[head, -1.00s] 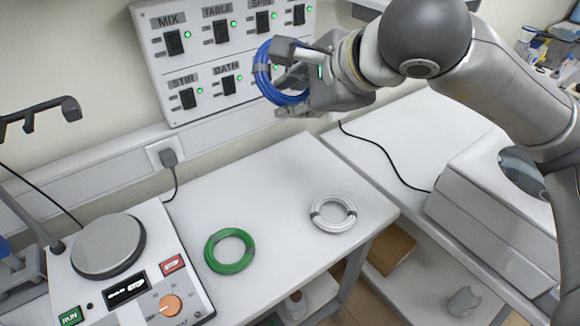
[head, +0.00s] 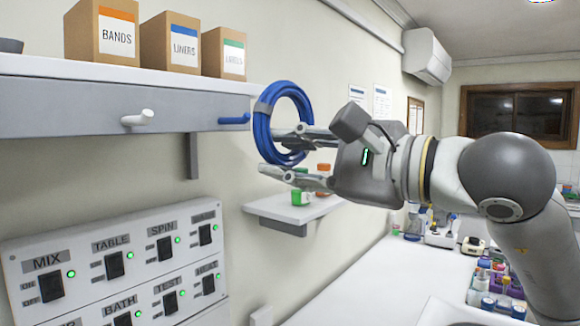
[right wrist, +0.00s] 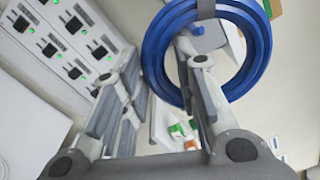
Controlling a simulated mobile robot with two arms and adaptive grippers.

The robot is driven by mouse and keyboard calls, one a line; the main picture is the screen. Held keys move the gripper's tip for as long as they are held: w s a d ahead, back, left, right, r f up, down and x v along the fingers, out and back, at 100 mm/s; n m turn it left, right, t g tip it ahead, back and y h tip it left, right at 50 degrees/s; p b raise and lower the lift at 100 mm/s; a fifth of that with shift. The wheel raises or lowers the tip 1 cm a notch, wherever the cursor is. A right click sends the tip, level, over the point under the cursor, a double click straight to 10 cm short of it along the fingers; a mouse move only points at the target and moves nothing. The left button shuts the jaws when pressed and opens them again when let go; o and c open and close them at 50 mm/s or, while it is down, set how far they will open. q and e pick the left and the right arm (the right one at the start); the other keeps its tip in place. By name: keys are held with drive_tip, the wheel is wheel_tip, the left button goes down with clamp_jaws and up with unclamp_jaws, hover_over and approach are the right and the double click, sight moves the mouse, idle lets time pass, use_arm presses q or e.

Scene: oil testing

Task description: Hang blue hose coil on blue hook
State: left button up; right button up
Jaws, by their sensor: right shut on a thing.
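The blue hose coil (head: 262,128) is held up in front of the wall, hanging roughly upright with a grey band at its upper left. In the right wrist view the coil (right wrist: 152,55) rings the area by one finger. The blue hook (head: 234,119) sticks out of the grey rail under the shelf, just left of the coil in the head view. A blue piece, apparently the hook (right wrist: 207,39), shows through the ring in the wrist view. Their depth gap is unclear. My left gripper is not in view.
A white hook (head: 137,118) is on the same rail, further left. Boxes such as the bands box (head: 103,35) stand on the shelf above. A small wall shelf (head: 270,208) with little containers is below the gripper. A switch panel (head: 90,275) is lower left.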

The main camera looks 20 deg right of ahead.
drive_tip(key=shift+p+x, duration=0.6)
drive_tip(key=shift+x, duration=1.25)
drive_tip(key=w+a, duration=0.1)
drive_tip(key=w+a+f, duration=0.1)
drive_tip(key=w, duration=0.1)
drive_tip(key=w+a+f, duration=0.1)
drive_tip(key=shift+w, duration=0.3)
drive_tip(key=shift+r, duration=0.1)
drive_tip(key=o, duration=1.1)
